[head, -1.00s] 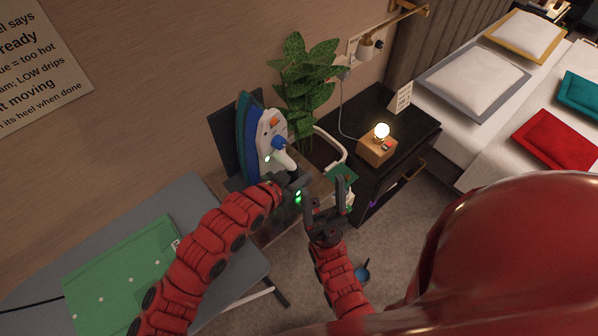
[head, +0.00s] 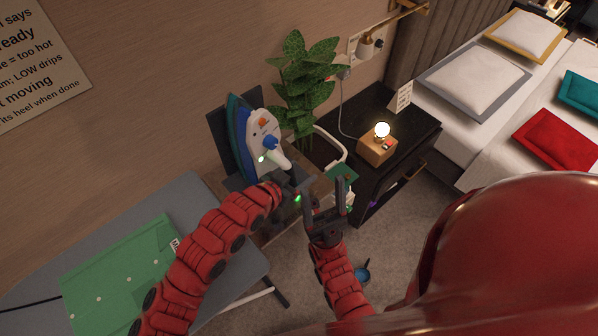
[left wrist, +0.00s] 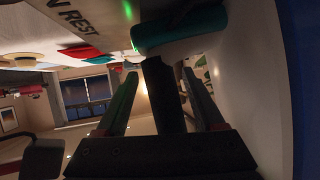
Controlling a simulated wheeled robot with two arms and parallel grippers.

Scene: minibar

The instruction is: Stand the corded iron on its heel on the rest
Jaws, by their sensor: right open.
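The iron (head: 262,138), white with a blue soleplate side and blue knob, is upright with its tip up in the head view. It stands against a dark upright panel (head: 224,138) of the rest, whose lettering "N REST" (left wrist: 72,17) shows in the left wrist view. My left gripper (head: 290,190) is at the iron's handle side, its fingers partly hidden. In the left wrist view a dark bar lies between its fingers, close beside the iron's pale body (left wrist: 255,90); it seems closed on the handle. The heel's contact is hidden. My right gripper (head: 325,200) is open and empty.
A grey ironing board (head: 205,195) with a green cloth (head: 120,265) is at left. A potted plant (head: 305,85) stands behind the iron. A dark nightstand (head: 415,130) with a lit lamp (head: 382,131) is at right, before the bed (head: 480,125).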

